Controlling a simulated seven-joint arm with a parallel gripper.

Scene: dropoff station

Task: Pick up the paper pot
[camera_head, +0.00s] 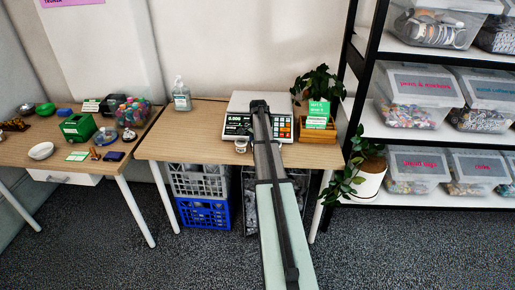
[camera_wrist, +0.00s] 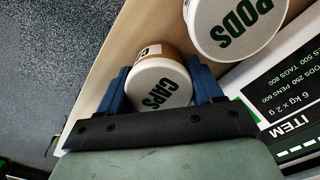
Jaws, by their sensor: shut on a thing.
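A small pot (camera_wrist: 162,84) with a white lid marked CAPS and a brown side shows in the wrist view. It sits between the two blue fingers of my gripper (camera_wrist: 160,78), which is shut on it. A larger white-lidded pot (camera_wrist: 236,27) marked PODS stands close beside it, outside the fingers. In the head view my arm reaches over the middle table and hides the fingers and most of what is near them. A small pale pot (camera_head: 241,146) shows just left of the arm; I cannot tell which pot it is.
A scale (camera_head: 236,122) with a keypad stands under my arm on the middle table (camera_head: 180,145). A plant (camera_head: 316,84) and a green sign (camera_head: 318,113) stand to its right, a pump bottle (camera_head: 181,97) to its left. The table's left part is mostly clear.

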